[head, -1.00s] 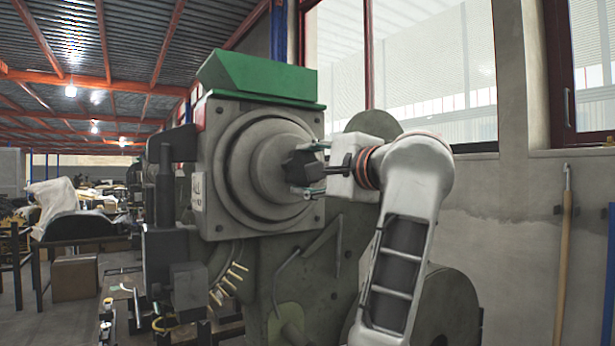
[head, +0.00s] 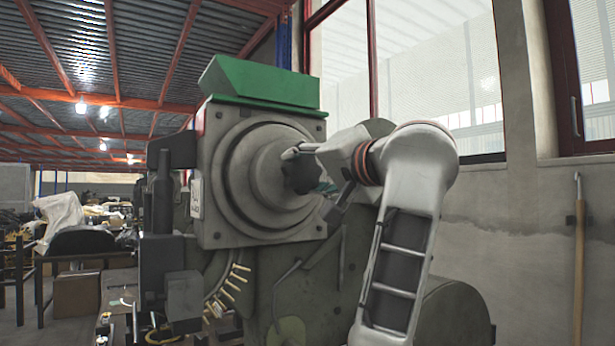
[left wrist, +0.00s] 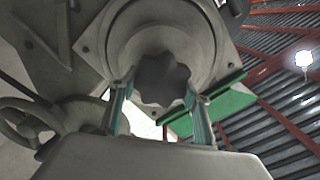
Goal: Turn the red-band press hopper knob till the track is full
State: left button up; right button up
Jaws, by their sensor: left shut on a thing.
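The press hopper is a grey square housing (head: 211,215) with a round stepped drum (head: 240,180) on its face. A dark lobed knob (head: 299,176) sits at the drum's centre; it also shows in the left wrist view (left wrist: 163,80). My left gripper (head: 310,170) is shut on the knob, with one teal-padded finger on each side in the left wrist view (left wrist: 160,112). A curved track (head: 228,290) below the housing holds several brass rivets; its lower end is hard to see. A small red patch (head: 199,121) shows at the housing's upper left edge. My right gripper is not in view.
A green hopper top (head: 262,82) caps the housing. Dark press parts (head: 163,210) stand at the left. A wall with windows (head: 410,75) lies behind, and a wooden-handled tool (head: 579,245) hangs at the right. A cluttered bench (head: 85,240) is farther left.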

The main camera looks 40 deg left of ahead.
pick_arm(q)
jog(key=shift+n, duration=0.6)
jog(key=o, duration=1.1)
jog(key=shift+o, duration=0.2)
notch_tip(320, 180, up, 8)
jog(key=shift+s+r, duration=0.15)
jog(key=shift+r, duration=0.9)
